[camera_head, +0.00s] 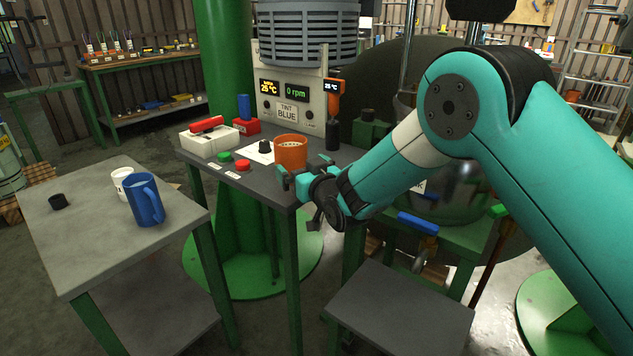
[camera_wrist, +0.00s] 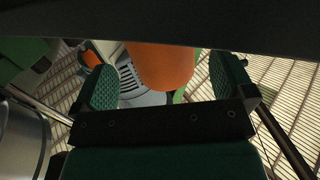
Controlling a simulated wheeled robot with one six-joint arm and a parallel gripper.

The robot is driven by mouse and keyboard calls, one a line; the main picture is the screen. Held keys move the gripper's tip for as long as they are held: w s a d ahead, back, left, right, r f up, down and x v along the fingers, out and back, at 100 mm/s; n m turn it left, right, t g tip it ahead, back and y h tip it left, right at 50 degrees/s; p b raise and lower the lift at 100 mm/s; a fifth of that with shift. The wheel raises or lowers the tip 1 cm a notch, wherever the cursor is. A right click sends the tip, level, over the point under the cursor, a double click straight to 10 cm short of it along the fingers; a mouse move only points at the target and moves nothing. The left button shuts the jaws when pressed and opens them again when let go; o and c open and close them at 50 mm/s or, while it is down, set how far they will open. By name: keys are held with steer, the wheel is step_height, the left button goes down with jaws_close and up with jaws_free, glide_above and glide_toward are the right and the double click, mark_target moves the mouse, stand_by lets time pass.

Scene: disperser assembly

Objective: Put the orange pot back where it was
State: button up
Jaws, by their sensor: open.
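The orange pot (camera_head: 291,153) stands upright on the dark-topped green table (camera_head: 262,186), near its right end, in front of the grey control panel. My gripper (camera_head: 304,172) is at the near right side of the pot, with its jaws open. In the wrist view the orange pot (camera_wrist: 162,66) shows between the two green finger pads, a little beyond them. I cannot tell whether either pad touches it. The pot's underside is hidden.
A red button (camera_head: 243,165), a green button (camera_head: 225,157), a black knob (camera_head: 265,146) and a white box with a red handle (camera_head: 209,137) share the table. A blue mug (camera_head: 145,200), a white cup (camera_head: 121,184) and a black cap (camera_head: 58,201) stand on the left table.

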steer(key=s+d+r+g+h, duration=0.1)
steer(key=s+d+g, duration=0.4)
steer(key=s, duration=0.9)
steer(key=s+d+r+g+h, duration=0.2)
steer(key=s+d+r+g, duration=0.2)
steer(key=s, duration=1)
steer(key=s+d+r+n+g+h, duration=0.1)
steer(key=s+d+r+g, duration=0.1)
steer(key=s+d+g, duration=0.4)
steer(key=s+d, duration=0.3)
steer(key=s, duration=0.4)
steer(key=shift+s+d+r+g+h+b, duration=0.25)
steer(key=shift+s+g+h+b, duration=0.05)
steer(key=shift+s+h, duration=0.1)
